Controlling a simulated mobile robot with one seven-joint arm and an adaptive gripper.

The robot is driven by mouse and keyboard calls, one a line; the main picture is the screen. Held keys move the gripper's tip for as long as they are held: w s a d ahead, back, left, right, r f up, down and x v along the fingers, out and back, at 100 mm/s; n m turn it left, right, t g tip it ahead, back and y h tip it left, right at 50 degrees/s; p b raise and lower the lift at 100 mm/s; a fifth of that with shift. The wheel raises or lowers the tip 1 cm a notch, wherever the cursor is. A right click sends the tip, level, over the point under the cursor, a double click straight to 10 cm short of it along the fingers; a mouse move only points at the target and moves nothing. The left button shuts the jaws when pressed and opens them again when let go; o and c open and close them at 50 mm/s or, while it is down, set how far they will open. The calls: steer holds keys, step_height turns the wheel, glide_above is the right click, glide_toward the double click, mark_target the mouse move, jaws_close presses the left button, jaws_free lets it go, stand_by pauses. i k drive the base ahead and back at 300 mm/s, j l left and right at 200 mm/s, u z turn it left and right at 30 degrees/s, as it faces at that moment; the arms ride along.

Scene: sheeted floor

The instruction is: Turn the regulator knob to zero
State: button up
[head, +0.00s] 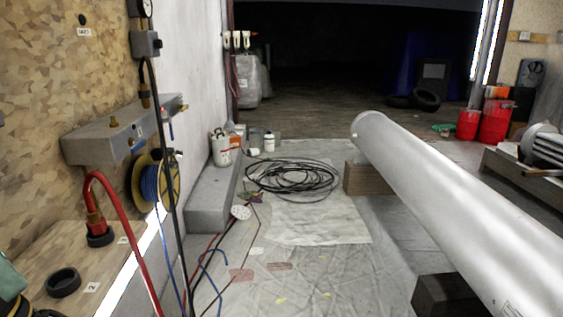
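I cannot make out for certain which part is the regulator knob. A grey regulator-like block (146,44) is on the left wall, with a round gauge (146,8) above it, cut by the top edge. A small dark round piece (82,19) sits on the patterned board above a white label; its kind is unclear. A grey box (112,138) with brass fittings juts from the wall below. The gauge reading is too small to tell. My gripper is not in view.
A red hose (128,215) curves beside a bench (45,255) holding black rings (63,282). A blue hose reel (155,182) hangs nearby. A large white pipe (440,185) rests on wooden blocks at right. Coiled black cable (293,178) lies on the sheeted floor.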

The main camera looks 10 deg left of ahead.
mark_target(157, 43)
steer(key=i+l+u, duration=0.1)
steer(key=i, duration=2.8)
steer(key=i+j+u, duration=0.15)
steer(key=j, duration=0.2)
steer(key=i+j+u, duration=0.2)
steer(key=k+j, duration=0.05)
steer(key=j, duration=0.05)
